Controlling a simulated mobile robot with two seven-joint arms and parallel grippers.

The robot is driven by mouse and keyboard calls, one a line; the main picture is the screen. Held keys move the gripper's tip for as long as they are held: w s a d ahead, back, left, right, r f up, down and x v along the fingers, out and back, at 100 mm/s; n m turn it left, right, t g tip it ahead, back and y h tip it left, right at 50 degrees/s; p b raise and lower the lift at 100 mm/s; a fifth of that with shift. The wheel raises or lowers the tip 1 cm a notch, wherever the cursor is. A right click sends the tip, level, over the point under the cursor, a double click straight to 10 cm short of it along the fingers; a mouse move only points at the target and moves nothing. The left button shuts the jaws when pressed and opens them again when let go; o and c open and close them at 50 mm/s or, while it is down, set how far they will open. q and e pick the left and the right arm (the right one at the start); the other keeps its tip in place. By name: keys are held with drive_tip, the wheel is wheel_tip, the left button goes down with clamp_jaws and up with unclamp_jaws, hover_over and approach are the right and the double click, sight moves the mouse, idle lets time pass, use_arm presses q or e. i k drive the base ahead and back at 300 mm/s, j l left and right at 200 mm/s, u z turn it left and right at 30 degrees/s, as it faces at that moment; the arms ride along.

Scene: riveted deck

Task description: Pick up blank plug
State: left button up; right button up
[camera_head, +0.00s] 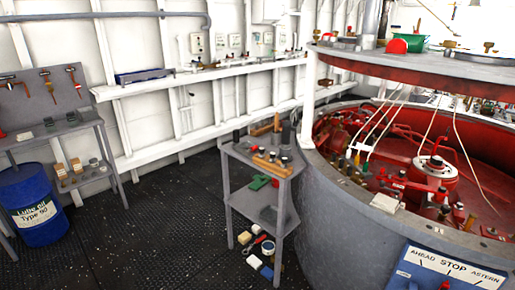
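I cannot tell for certain which object is the blank plug. The small grey stand (238,152) in the middle holds several small items on its top. Among them are a dark upright cylinder (236,136) at the left, another dark cylinder (286,133) at the back right, and a wooden block (268,165) at the front with small dark pieces on it. More small dark upright pieces stand on the rim of the large red-lined round housing (322,200) at the right. Neither of my grippers shows in the head view.
A blue drum (38,222) and a grey bench (85,124) stand at the left. The stand's lower shelf holds a green item (260,182); loose items lie on the deck beneath. A control panel (450,272) is at the front right. Dark deck (165,220) between drum and stand is clear.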

sight(253, 148)
drive_tip(key=i+j+z, duration=0.4)
drive_tip(key=i+j, duration=0.25)
drive_tip(key=i, duration=0.4)
drive_tip(key=i+j+z, duration=0.45)
drive_tip(key=i+j, duration=0.5)
